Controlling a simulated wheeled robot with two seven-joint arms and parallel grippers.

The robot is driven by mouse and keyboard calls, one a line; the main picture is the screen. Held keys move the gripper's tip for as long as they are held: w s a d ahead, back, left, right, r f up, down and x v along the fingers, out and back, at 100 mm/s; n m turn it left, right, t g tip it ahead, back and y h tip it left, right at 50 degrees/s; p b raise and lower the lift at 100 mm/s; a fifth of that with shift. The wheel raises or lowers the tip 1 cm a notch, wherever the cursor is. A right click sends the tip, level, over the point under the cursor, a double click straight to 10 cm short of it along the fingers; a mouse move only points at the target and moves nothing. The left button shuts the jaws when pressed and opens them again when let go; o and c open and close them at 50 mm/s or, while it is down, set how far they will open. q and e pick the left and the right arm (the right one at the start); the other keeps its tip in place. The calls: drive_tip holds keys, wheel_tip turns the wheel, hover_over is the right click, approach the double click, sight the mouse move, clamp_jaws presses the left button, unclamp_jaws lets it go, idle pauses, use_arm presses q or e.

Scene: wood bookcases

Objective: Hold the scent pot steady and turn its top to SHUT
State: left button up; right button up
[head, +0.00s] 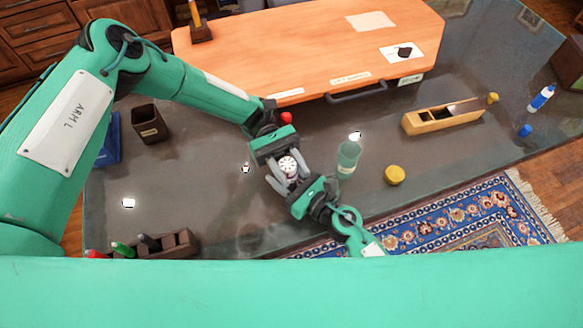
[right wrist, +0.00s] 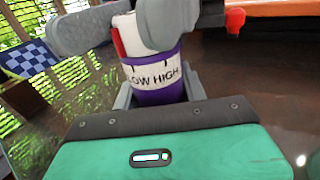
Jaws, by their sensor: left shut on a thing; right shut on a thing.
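The scent pot (head: 288,165) is held between my two grippers over the table in the head view, its pale round top with dark slots facing up. In the right wrist view the pot (right wrist: 155,82) has a purple body, a white band reading LOW and HIGH, and a white top with a red mark near its left side. No SHUT mark can be read. My left gripper (head: 282,160) is shut on the pot from the far side. My right gripper (head: 295,176) is shut on it from the near side. Grey fingers partly hide the top.
A green bottle (head: 348,158) stands close to the right of the grippers, with a yellow lid (head: 394,175) beyond it.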

sight(291, 170)
use_arm(q)
drive_tip(key=o, duration=1)
wheel_tip(291, 170, up, 10)
drive_tip(key=shift+f, duration=0.1)
